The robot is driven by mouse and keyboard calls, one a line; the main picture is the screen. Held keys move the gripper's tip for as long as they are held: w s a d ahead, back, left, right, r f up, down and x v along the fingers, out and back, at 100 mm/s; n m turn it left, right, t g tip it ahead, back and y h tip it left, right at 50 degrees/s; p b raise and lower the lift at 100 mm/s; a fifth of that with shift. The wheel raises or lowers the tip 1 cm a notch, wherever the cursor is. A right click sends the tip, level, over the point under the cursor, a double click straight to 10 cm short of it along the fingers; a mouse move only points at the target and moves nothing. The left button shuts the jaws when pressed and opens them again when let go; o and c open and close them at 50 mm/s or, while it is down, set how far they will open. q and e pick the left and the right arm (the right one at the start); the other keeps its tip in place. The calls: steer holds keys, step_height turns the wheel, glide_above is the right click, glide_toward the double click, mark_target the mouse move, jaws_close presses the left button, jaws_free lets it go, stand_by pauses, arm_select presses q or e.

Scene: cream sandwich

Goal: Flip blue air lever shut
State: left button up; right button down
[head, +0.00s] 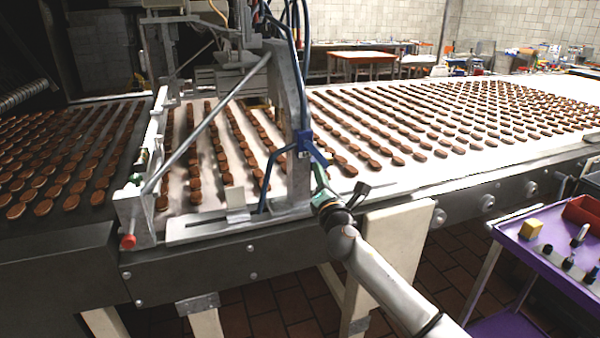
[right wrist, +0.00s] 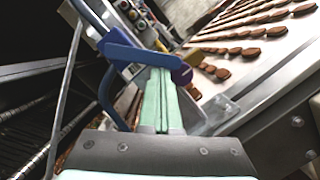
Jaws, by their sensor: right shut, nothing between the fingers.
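The blue air lever (head: 312,149) is on the upright metal frame of the machine over the conveyor, at the lower end of blue air hoses. In the right wrist view the blue lever (right wrist: 145,56) lies across the picture, with a dark purple round end at its right. My right gripper (head: 321,188) comes up from the lower right and is close below the lever. In the right wrist view its pale green fingers (right wrist: 160,75) are shut together and empty, their tips right at the lever. I cannot tell whether they touch it. My left gripper is not in view.
Rows of brown biscuits (head: 440,110) lie on the white conveyor belt (head: 400,176). A diagonal metal rod (head: 205,125) and a red knob (head: 128,242) are on the machine at left. A purple cart (head: 545,240) with small items stands at right.

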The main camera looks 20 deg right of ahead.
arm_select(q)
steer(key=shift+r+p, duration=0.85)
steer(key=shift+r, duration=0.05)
arm_select(e)
steer(key=shift+w+d+r+n+t+y, duration=0.15)
steer(key=shift+d+r+n+y, duration=0.5)
steer(key=shift+n, duration=1.35)
steer(key=shift+s+d+r+n+t+y, duration=0.15)
steer(key=shift+d+r+n+y, duration=0.5)
steer(key=shift+n, duration=1.35)
steer(key=shift+w+d+r+n+t+y, duration=0.15)
steer(key=shift+d+r+n+y, duration=0.5)
steer(key=shift+n, duration=1.35)
steer(key=shift+d, duration=0.1)
steer(key=shift+f, duration=0.1)
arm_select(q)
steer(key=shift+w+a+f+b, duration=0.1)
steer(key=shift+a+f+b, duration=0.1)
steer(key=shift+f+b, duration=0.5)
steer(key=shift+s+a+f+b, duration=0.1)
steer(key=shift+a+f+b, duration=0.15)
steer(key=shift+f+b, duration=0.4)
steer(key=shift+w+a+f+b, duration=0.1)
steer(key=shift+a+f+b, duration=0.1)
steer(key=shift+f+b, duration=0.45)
arm_select(e)
steer(key=s+f, duration=0.6)
steer(key=s, duration=0.4)
steer(key=shift+f, duration=0.2)
steer(key=shift+f, duration=0.1)
